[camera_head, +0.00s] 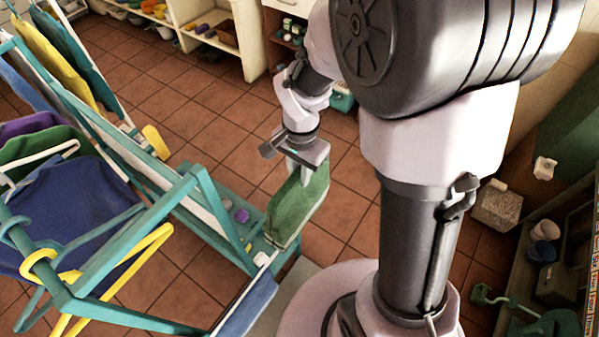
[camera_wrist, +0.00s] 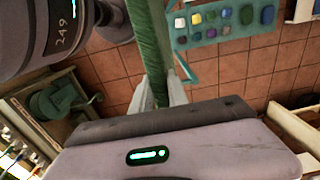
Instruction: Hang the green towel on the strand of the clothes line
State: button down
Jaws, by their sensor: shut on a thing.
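The green towel (camera_head: 297,208) hangs down from my gripper (camera_head: 306,160), folded and narrow, above the floor just right of the teal drying frame (camera_head: 180,203). In the wrist view the towel (camera_wrist: 150,45) runs up from between the pale fingertips (camera_wrist: 162,92), which are shut on it. The towel's lower end is close to the frame's front right corner; I cannot tell whether they touch. Teal and white bars of the frame show at the left. I cannot tell which of them is the strand of the clothes line.
A dark blue garment (camera_head: 75,205) and green and purple cloths hang on the frame. Yellow and teal cloths (camera_head: 50,50) hang at the far left. A blue cloth (camera_head: 250,303) lies near the front. A white shelf (camera_head: 222,35) stands behind. Open tiled floor (camera_head: 220,120) lies between.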

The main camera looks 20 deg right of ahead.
jog(key=s+d+b, duration=0.1)
jog(key=s+d, duration=0.9)
jog(key=s, duration=0.3)
jog(key=shift+s+r, duration=0.4)
jog(key=shift+r, duration=0.05)
